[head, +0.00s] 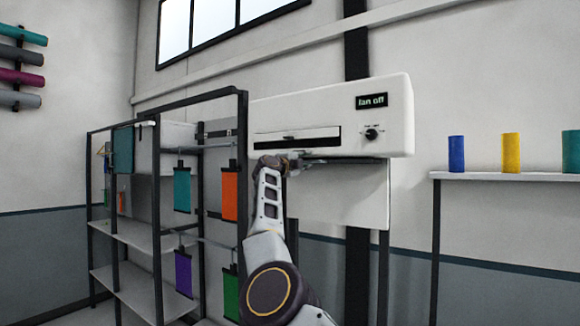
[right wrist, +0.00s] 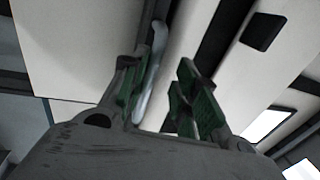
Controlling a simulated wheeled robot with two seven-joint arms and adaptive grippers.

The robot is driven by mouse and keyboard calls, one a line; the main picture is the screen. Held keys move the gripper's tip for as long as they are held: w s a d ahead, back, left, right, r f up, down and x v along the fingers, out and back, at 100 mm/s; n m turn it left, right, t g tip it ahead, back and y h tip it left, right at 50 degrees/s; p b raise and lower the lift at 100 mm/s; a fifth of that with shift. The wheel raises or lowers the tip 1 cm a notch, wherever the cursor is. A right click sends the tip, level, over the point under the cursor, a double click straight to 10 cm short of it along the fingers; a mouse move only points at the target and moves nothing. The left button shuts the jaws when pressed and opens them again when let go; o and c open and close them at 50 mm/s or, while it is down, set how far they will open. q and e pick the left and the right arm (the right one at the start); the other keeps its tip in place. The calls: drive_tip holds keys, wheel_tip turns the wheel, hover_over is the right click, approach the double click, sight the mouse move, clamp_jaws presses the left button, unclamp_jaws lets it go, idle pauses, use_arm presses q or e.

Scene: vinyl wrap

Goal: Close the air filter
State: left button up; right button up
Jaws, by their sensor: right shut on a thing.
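The air filter is a white wall unit (head: 330,112) with a dark slot, a knob (head: 371,133) and a small "fan off" display (head: 371,101). A pale flat panel (head: 345,200) hangs down below it. My right gripper (head: 290,166) is at the unit's lower left edge, by the top of the panel, and hides part of that edge. In the right wrist view its green-padded fingers (right wrist: 160,95) stand around a grey curved handle (right wrist: 151,72), which lies against the left finger. The grip itself is partly hidden. My left gripper is not in view.
A dark-framed rack (head: 160,210) with coloured vinyl swatches stands close on the left of my right arm. A shelf (head: 505,177) with coloured rolls is on the right. More rolls (head: 20,75) hang on the left wall. Open space lies between the unit and the right shelf.

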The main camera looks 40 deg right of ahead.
drive_tip(key=v, duration=1.2)
drive_tip(key=shift+r, duration=0.15)
idle(0.3)
drive_tip(key=shift+d, duration=0.1)
idle(0.6)
